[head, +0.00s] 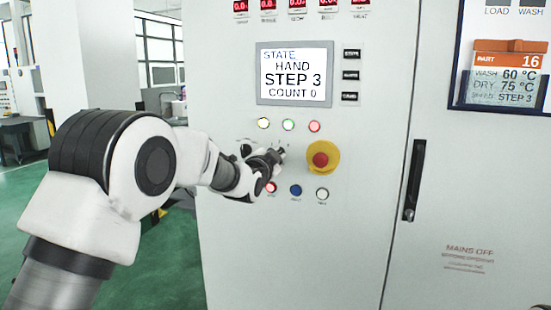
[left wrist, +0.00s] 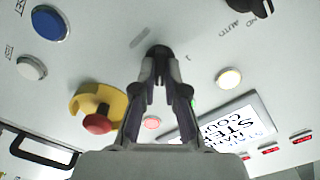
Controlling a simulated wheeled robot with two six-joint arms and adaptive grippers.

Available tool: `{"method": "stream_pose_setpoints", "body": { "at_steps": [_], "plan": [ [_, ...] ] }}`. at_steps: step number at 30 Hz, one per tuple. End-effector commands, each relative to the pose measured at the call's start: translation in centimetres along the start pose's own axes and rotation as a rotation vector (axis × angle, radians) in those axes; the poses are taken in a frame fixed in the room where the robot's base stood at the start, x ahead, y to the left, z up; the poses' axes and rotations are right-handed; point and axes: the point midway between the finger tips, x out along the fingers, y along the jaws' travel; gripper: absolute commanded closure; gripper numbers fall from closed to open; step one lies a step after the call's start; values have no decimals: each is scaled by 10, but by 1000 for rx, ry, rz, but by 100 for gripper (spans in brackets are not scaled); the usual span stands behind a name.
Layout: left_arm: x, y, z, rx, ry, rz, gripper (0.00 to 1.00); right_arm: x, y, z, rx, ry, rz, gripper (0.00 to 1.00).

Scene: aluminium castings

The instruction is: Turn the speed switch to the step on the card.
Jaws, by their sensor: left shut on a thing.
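My left gripper (head: 278,155) reaches the cabinet front left of the emergency stop. In the left wrist view its two fingers (left wrist: 160,62) close on a small black knob (left wrist: 158,50), the speed switch, which they mostly hide. Parts of scale marks show on the panel around it; the knob's pointer is hidden. The card (head: 505,88) at the upper right reads part 16, wash 60 °C, dry 75 °C, step 3. The display (head: 294,74) reads state HAND, STEP 3, COUNT 0. My right gripper is not in view.
The red emergency stop (head: 320,160) on its yellow base sits close right of my gripper. Lamps (head: 288,125) are above and buttons (head: 295,190) below. A black mode knob (left wrist: 248,4) marked AUTO is nearby. A door handle (head: 413,180) stands further right.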

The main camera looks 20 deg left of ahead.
Motion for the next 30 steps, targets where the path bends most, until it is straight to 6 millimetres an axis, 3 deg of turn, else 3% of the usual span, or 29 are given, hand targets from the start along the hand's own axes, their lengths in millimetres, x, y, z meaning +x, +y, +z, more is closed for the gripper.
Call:
{"method": "stream_pose_setpoints", "body": {
  "at_steps": [10,11,12,23,26,30],
  "plan": [
    [0,0,-1,4,1,0,100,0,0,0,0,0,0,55],
    [0,0,-1,4,1,0,78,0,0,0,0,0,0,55],
    [0,0,-1,3,1,0,64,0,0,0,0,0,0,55],
    [-3,0,0,2,0,0,64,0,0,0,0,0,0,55],
    [-15,0,0,2,-1,1,64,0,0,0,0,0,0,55],
    [-48,-1,-1,2,-1,1,64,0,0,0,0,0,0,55]
  ]
}}
